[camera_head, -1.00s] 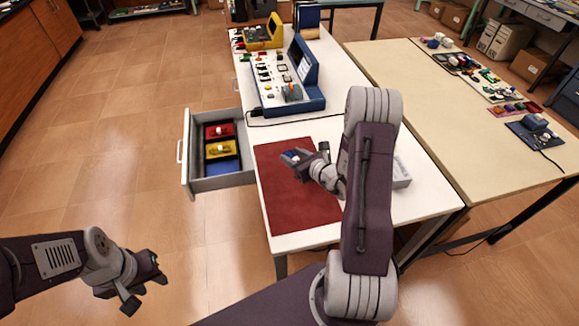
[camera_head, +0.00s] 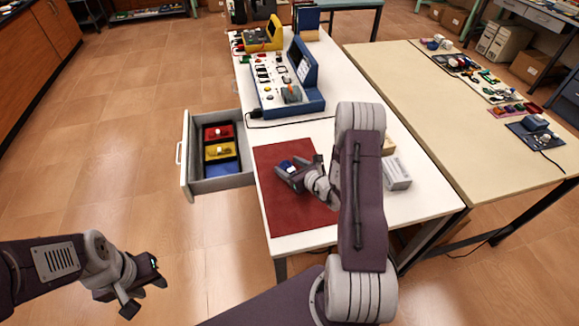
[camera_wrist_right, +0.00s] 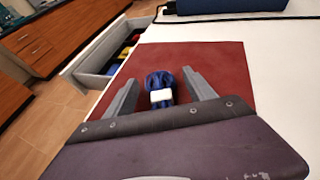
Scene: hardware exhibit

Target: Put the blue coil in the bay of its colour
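The blue coil (camera_head: 287,165), with a white part on it, is over the dark red mat (camera_head: 275,211); I cannot tell whether it rests there. In the right wrist view the coil (camera_wrist_right: 160,88) lies between the fingers of my right gripper (camera_wrist_right: 160,90), with a narrow gap on each side. That gripper (camera_head: 287,172) is open around it. The open drawer (camera_head: 222,183) holds a tray with red (camera_head: 213,131), yellow (camera_head: 214,150) and blue (camera_head: 222,169) bays. Coils sit in the red and yellow bays; the blue bay looks empty. My left gripper (camera_head: 145,283) is over the floor, away from the table; its finger gap is unclear.
A blue console (camera_head: 290,85) with a sloped panel stands behind the mat. A grey-white box (camera_head: 396,173) is right of my right arm. A yellow device (camera_head: 262,38) stands farther back. A second table (camera_head: 430,110) with parts is at right.

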